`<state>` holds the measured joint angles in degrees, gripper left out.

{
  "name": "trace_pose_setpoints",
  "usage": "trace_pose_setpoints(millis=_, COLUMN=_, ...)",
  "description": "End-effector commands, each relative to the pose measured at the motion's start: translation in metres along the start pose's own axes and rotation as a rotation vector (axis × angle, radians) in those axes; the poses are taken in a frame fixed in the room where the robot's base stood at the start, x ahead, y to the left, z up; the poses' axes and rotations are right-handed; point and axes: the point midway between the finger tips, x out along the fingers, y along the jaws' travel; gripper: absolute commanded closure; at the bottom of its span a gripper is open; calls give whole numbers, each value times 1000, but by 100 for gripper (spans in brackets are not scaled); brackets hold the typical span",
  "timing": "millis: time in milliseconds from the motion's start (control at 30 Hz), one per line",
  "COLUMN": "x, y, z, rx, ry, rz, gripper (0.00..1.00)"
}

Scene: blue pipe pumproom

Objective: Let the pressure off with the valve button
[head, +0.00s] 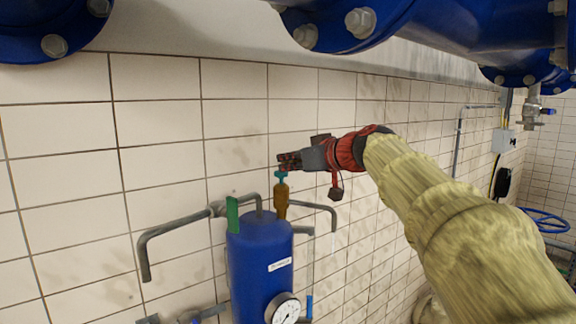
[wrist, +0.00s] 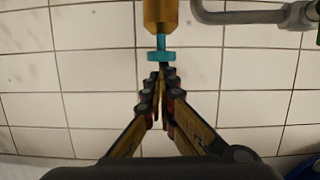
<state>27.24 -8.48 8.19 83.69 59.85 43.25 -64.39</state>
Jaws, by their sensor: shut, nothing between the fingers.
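A blue pressure vessel (head: 258,262) stands by the tiled wall in the head view. A brass valve (head: 281,200) rises from its top and carries a teal button (head: 281,175). My gripper (head: 284,161) is shut and empty, with its fingertips just above the button in the head view. In the wrist view the brass valve (wrist: 161,12) and the teal button (wrist: 161,56) lie straight ahead of my closed fingertips (wrist: 160,72). The tips are very close to the button; I cannot tell whether they touch it.
A pressure gauge (head: 285,310) sits on the vessel's front. A green strip (head: 232,214) and grey pipes (head: 170,232) are beside the valve. Large blue flanged pipes (head: 440,35) cross overhead. A blue handwheel (head: 545,220) is at the far right.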

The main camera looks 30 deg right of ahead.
Motion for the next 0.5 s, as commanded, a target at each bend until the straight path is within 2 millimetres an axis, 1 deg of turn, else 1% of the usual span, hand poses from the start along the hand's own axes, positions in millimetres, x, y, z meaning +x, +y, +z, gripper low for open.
trace_pose_setpoints(millis=33, x=-2, y=-3, z=-11, rx=-3, ry=1, rz=-2, gripper=100)
trace_pose_setpoints(millis=100, x=-4, y=-8, z=-26, rx=-3, ry=2, rz=-3, gripper=100)
trace_pose_setpoints(millis=167, x=-9, y=-11, z=-37, rx=-4, ry=4, rz=-1, gripper=100)
trace_pose_setpoints(millis=200, x=-20, y=-9, z=-31, rx=-4, ry=5, rz=3, gripper=100)
trace_pose_setpoints(millis=267, x=-34, y=-8, z=-28, rx=-3, ry=3, rz=3, gripper=100)
trace_pose_setpoints(millis=400, x=-63, y=-8, z=-27, rx=-2, ry=3, rz=4, gripper=100)
trace_pose_setpoints(millis=500, x=-80, y=-8, z=-28, rx=-1, ry=2, rz=4, gripper=100)
